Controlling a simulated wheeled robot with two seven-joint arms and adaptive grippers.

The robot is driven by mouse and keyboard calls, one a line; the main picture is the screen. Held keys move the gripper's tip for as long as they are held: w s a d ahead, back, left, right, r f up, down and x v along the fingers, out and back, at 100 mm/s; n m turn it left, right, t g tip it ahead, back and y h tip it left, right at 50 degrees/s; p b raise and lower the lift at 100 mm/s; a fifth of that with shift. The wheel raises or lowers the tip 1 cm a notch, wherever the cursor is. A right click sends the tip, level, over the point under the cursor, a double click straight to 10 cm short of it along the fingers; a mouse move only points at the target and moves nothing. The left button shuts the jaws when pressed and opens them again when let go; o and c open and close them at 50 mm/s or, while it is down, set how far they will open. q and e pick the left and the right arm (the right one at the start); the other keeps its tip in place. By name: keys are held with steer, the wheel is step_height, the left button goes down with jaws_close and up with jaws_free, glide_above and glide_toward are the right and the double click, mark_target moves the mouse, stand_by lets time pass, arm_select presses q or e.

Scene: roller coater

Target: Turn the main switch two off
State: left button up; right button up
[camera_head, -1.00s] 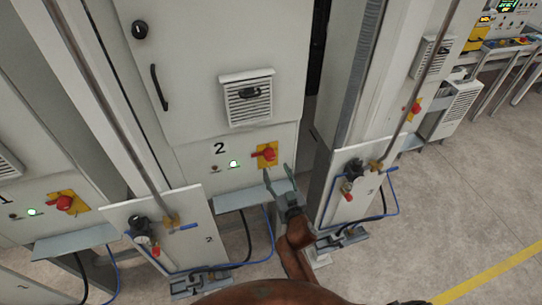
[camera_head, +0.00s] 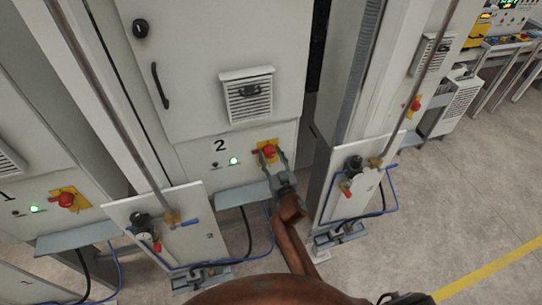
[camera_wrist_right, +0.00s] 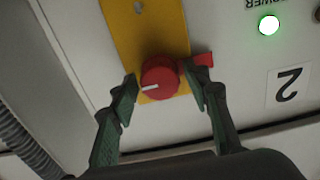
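The main switch two is a red rotary knob (camera_head: 269,151) on a yellow plate (camera_wrist_right: 118,18), low on the cabinet marked 2. In the right wrist view the knob (camera_wrist_right: 160,78) has a white mark on its face pointing left, and a red tab sticks out to its right, partly behind a finger. My right gripper (camera_head: 271,161) is at the switch. In the wrist view its fingers (camera_wrist_right: 163,84) stand on either side of the knob, open, with small gaps visible. The power light (camera_head: 234,161) beside the switch is lit. My left gripper is not in view.
A similar red switch (camera_head: 66,200) is on cabinet 1 at left, and another (camera_head: 416,104) is at right. A grey ledge (camera_head: 243,196) juts out below switch two. Low panels (camera_head: 185,222) with valves and blue hoses flank my right arm. Open floor lies at right.

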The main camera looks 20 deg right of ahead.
steer(key=c, duration=0.9)
steer(key=shift+n, duration=0.3)
steer(key=n, duration=0.3)
steer(key=shift+n, duration=0.4)
steer(key=n+b, duration=0.1)
steer(key=n, duration=0.8)
steer(key=shift+f, duration=0.1)
steer(key=n, duration=0.4)
steer(key=shift+n, duration=0.4)
steer(key=o, duration=1.1)
